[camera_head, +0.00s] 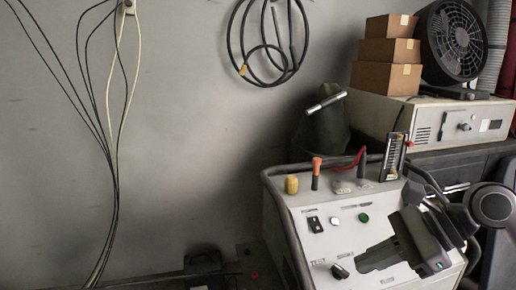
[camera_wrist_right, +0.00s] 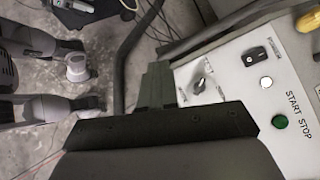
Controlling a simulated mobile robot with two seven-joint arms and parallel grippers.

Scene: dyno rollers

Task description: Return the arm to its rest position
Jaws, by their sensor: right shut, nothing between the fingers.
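My right gripper (camera_head: 362,265) is in front of the white control panel (camera_head: 320,262) at the lower right of the head view. Its dark arm comes in from the right edge. The fingers are together with nothing between them, and they cover part of the panel's lower middle. In the right wrist view the closed fingers (camera_wrist_right: 157,85) point up the picture beside the panel's edge. I cannot tell whether they touch the panel. My left gripper does not show.
The panel has a black rocker switch (camera_head: 315,224), a green button (camera_head: 364,218), a white button (camera_head: 335,221) and a dark knob (camera_head: 340,271). An orange-topped lever (camera_head: 316,173) stands behind. Cables (camera_head: 115,150) hang at left. Boxes (camera_head: 389,51) and a fan (camera_head: 453,42) stand behind.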

